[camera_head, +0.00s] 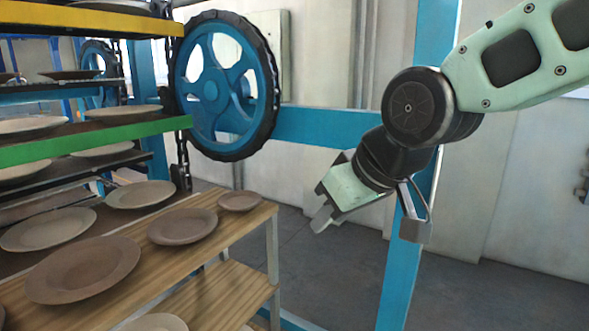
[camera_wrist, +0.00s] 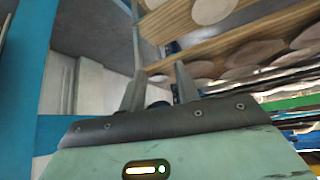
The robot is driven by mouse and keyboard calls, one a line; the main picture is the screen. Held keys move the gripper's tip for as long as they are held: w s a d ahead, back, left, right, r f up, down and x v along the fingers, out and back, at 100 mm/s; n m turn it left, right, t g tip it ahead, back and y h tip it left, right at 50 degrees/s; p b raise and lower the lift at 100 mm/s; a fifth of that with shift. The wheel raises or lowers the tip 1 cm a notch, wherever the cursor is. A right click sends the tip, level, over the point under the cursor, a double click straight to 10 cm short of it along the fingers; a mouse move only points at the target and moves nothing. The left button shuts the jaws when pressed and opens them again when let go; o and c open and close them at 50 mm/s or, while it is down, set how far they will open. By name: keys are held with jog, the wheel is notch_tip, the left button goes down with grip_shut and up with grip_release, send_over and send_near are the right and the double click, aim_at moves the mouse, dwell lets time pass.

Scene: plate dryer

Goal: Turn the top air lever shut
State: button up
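I cannot make out the top air lever in either view. A small dark fitting (camera_head: 585,185) is cut off by the right edge of the head view, and I cannot tell what it is. My gripper (camera_head: 322,218) hangs in free air right of the wooden shelf, pointing down and left. In the wrist view my gripper (camera_wrist: 160,72) shows two fingers standing apart with nothing held between them.
A wooden shelf (camera_head: 256,222) with several plates stands at left. A blue wheel with a dark rim (camera_head: 211,90) is behind it. A blue post (camera_head: 398,270) stands behind my arm, and a blue crossbar (camera_head: 322,127) runs at the back. Open floor (camera_head: 330,275) lies below my gripper.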

jog(key=s+d+f+g+h, duration=0.1)
jog(key=s+d+f+g, duration=0.2)
jog(key=s, duration=0.4)
jog(key=s+d+f+g+h, duration=0.1)
jog(key=s+d+f+h, duration=0.15)
jog(key=s+f, duration=0.35)
jog(key=s+d+f+g+h, duration=0.1)
jog(key=s+d+f+g, duration=0.2)
jog(key=s, duration=0.4)
notch_tip(320, 180, up, 12)
jog(key=t+p, duration=0.1)
jog(key=p, duration=1.1)
jog(key=shift+w+f+y+p, duration=0.25)
jog(key=shift+y+p, duration=0.05)
jog(key=shift+y, duration=0.05)
jog(key=shift+a, duration=0.1)
